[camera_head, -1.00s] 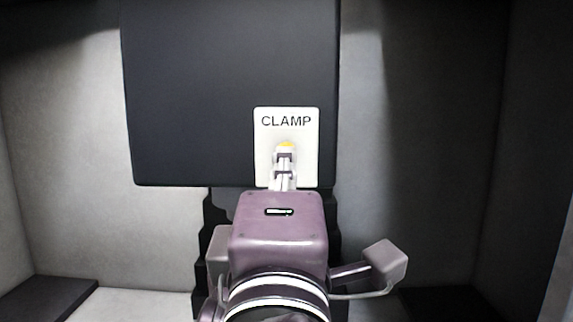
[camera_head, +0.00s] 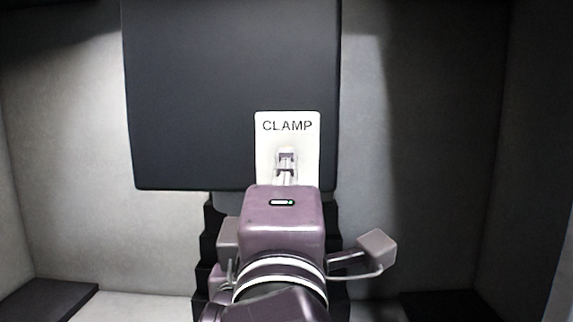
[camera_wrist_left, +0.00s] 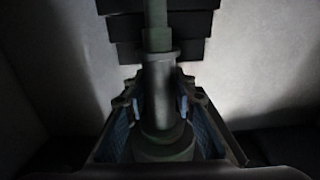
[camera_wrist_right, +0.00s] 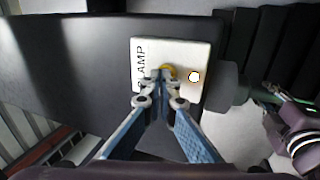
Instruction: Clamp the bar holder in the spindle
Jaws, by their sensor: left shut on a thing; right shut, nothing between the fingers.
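The dark spindle head (camera_head: 225,90) carries a white CLAMP plate (camera_head: 305,142), also seen in the right wrist view (camera_wrist_right: 199,54). My right gripper (camera_head: 286,155) is shut and empty, its fingertips in front of the plate. In the right wrist view, the fingertips (camera_wrist_right: 158,76) are at a yellow ring (camera_wrist_right: 168,69) on the plate; I cannot tell whether they touch it. A bright white spot (camera_wrist_right: 194,77) shows beside the ring. In the left wrist view, my left gripper (camera_wrist_left: 160,108) is shut on the grey cylindrical bar holder (camera_wrist_left: 158,82).
Dark stepped bellows (camera_wrist_left: 190,25) stand behind the bar holder. Pale walls (camera_head: 440,120) enclose the space, with dark ledges (camera_head: 45,300) low at the sides.

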